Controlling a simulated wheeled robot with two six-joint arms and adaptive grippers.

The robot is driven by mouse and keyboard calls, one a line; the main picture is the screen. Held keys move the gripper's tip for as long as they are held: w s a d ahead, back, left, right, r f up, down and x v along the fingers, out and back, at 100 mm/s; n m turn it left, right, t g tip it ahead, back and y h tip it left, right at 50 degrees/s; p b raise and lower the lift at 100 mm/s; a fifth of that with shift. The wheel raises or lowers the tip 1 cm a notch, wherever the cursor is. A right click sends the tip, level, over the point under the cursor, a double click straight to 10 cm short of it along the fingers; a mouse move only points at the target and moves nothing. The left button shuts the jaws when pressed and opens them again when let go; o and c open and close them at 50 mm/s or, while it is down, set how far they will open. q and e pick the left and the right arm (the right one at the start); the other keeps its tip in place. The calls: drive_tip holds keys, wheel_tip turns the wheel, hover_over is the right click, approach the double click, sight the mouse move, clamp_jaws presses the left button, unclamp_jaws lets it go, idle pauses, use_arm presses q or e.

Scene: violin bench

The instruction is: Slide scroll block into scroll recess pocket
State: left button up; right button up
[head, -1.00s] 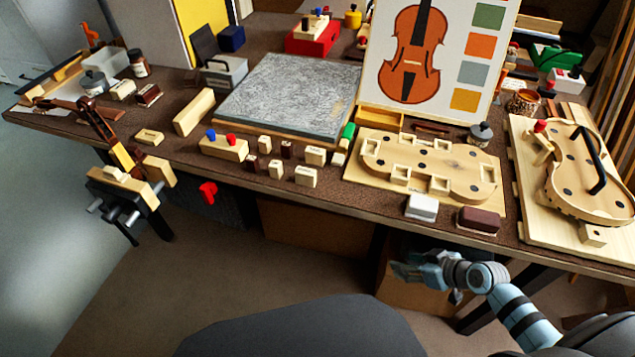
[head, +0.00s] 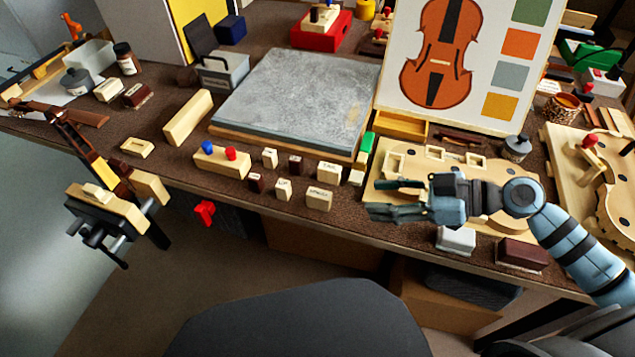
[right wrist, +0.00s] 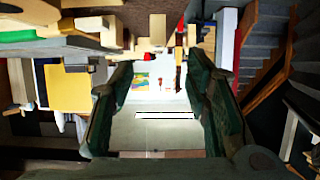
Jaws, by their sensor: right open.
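Several small pale blocks with dark lettering stand near the bench's front edge in the head view. The largest, at the front, is a lettered block (head: 319,199) whose word I read only doubtfully as scroll. The light wooden pocket board (head: 392,158) lies to their right, with square pockets along its far side. My right arm hides much of its middle, and I cannot tell which pocket is the scroll recess. My right gripper (head: 376,198) is open and empty, its fingers pointing left, right of the lettered block and apart from it. Its open fingers show in the right wrist view (right wrist: 165,98). My left gripper is out of view.
A grey slab (head: 295,95) fills the bench centre. A block with blue and red knobs (head: 212,161) stands left of the small blocks. A white block (head: 456,239) and a dark red block (head: 522,253) sit at the front edge. A violin picture panel (head: 505,75) stands behind the board.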

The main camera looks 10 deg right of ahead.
sight(326, 195)
drive_tip(key=b+x, duration=0.1)
drive_tip(key=x, duration=0.2)
drive_tip(key=shift+w+a, duration=0.1)
drive_tip(key=shift+a, duration=0.25)
drive_tip(key=b+x, duration=0.1)
drive_tip(key=x, duration=0.9)
drive_tip(key=shift+w+a+r+b, duration=0.15)
drive_tip(key=shift+w+b, duration=0.1)
drive_tip(key=shift+b, duration=0.15)
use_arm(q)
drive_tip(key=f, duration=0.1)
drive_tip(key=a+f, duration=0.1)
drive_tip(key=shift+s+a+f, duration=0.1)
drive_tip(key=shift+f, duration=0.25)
use_arm(e)
drive_tip(key=c, duration=0.9)
